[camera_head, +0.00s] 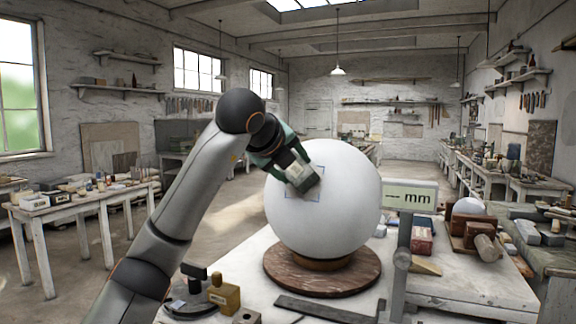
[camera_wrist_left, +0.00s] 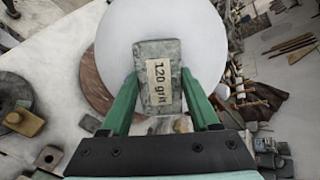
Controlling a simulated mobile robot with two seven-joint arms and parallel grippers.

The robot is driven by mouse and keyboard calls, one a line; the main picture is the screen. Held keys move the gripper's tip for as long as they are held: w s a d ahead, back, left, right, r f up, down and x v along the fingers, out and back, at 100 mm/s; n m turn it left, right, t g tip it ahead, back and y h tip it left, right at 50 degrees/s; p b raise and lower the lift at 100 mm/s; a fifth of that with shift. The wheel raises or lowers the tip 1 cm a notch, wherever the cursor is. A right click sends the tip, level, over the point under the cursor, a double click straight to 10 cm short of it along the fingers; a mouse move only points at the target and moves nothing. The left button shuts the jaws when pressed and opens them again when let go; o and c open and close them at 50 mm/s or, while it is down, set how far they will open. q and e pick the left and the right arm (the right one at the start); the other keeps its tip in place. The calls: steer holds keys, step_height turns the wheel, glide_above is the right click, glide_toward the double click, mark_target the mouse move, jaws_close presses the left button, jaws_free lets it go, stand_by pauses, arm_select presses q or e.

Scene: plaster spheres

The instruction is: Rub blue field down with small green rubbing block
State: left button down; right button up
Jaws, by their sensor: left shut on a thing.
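A large white plaster sphere (camera_head: 340,215) stands on a round red-brown turntable (camera_head: 285,284). The blue field shows as a thin blue outline (camera_head: 319,171) on the sphere's upper left side, partly hidden by my left gripper. My left gripper (camera_head: 300,180) is shut on a small grey-green rubbing block (camera_wrist_left: 160,105) with a "120 grit" label. In the left wrist view the green fingers (camera_wrist_left: 155,95) hold the block by its two sides, in front of the sphere (camera_wrist_left: 205,40). The block is at the field; whether it touches the plaster is unclear. My right gripper is not in view.
A gauge display (camera_head: 410,197) reading "– mm" stands on a post right of the sphere. Wooden blocks and boxes (camera_head: 470,235) crowd the table's right side.

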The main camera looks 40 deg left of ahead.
arm_select(q)
steer(key=shift+s+d+f+b, duration=0.1)
steer(key=shift+d+f+b, duration=0.2)
steer(key=shift+d, duration=0.25)
steer(key=shift+s+d+f+b, duration=0.15)
steer(key=shift+d+f, duration=0.1)
steer(key=shift+d, duration=0.25)
steer(key=shift+w+a+r+p, duration=0.2)
steer(key=shift+a+r+p, duration=0.3)
steer(key=shift+a, duration=0.25)
steer(key=shift+w+a+r+p, duration=0.15)
steer(key=shift+a+r+p, duration=0.25)
steer(key=shift+a+p, duration=0.25)
steer(key=shift+w+a+r, duration=0.1)
steer(key=shift+a+r, duration=0.1)
steer(key=shift+a, duration=0.35)
steer(key=shift+s+d+f, duration=0.2)
steer(key=shift+d, duration=0.3)
steer(key=shift+s+d+b, duration=0.35)
steer(key=shift+s+d, duration=0.15)
steer(key=shift+d, duration=0.1)
